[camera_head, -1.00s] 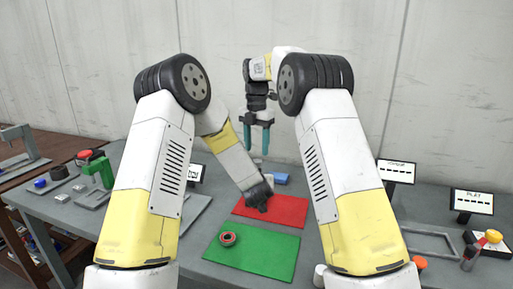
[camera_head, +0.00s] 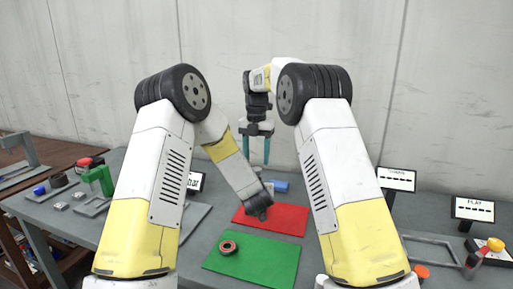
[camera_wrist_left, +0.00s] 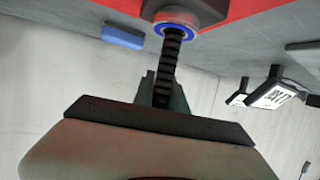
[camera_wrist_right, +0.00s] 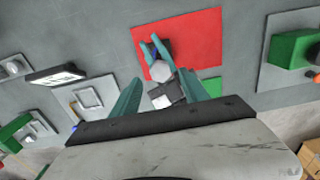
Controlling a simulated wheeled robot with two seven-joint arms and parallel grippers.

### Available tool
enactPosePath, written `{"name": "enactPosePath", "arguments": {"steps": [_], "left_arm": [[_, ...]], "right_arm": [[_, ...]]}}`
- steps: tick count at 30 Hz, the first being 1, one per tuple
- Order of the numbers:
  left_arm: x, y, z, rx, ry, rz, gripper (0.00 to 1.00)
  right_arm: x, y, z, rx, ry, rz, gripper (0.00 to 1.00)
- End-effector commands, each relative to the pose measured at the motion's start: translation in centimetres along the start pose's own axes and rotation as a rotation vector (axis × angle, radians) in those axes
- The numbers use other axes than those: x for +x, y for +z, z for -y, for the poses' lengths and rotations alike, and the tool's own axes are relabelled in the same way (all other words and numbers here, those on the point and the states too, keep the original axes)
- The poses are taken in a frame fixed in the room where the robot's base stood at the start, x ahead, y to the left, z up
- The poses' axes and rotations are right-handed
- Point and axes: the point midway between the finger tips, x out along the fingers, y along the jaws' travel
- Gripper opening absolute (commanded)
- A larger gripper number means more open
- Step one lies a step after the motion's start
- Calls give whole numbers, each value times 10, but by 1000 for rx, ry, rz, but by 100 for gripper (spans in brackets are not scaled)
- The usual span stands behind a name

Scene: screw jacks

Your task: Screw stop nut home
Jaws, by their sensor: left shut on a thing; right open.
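In the left wrist view a dark threaded screw (camera_wrist_left: 167,66) runs from a dark body to my left gripper (camera_wrist_left: 164,84). A blue-rimmed ring (camera_wrist_left: 178,28) is around the screw at its far end, against that body. My left gripper is shut on the screw, low over the red mat (camera_head: 285,219). A red ring with a dark centre (camera_head: 228,247) lies flat on the green mat (camera_head: 262,262). I cannot tell which ring is the stop nut. My right gripper (camera_head: 256,150) is open and empty, pointing down, high behind the red mat.
A blue block (camera_wrist_left: 122,36) lies beyond the red mat. Small display signs (camera_head: 397,179) stand at the right, with a grey frame (camera_head: 432,248) and a lever device. A green fixture (camera_head: 100,180) and small parts stand at the left.

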Motion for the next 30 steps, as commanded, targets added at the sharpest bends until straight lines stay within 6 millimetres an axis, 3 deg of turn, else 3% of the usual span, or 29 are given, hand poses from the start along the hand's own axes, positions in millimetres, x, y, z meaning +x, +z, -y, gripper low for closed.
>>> {"name": "enactPosePath", "arguments": {"steps": [7,19,27,30], "left_arm": [[0,-1,0,0,0,-2,0],[0,-1,0,0,0,-2,0],[0,-1,0,0,0,-2,0],[0,-1,0,0,0,-2,0]], "right_arm": [[32,0,0,1,-1,-1,53],[39,0,0,1,0,1,53],[38,0,0,1,0,1,2],[38,0,0,1,0,2,0]]}}
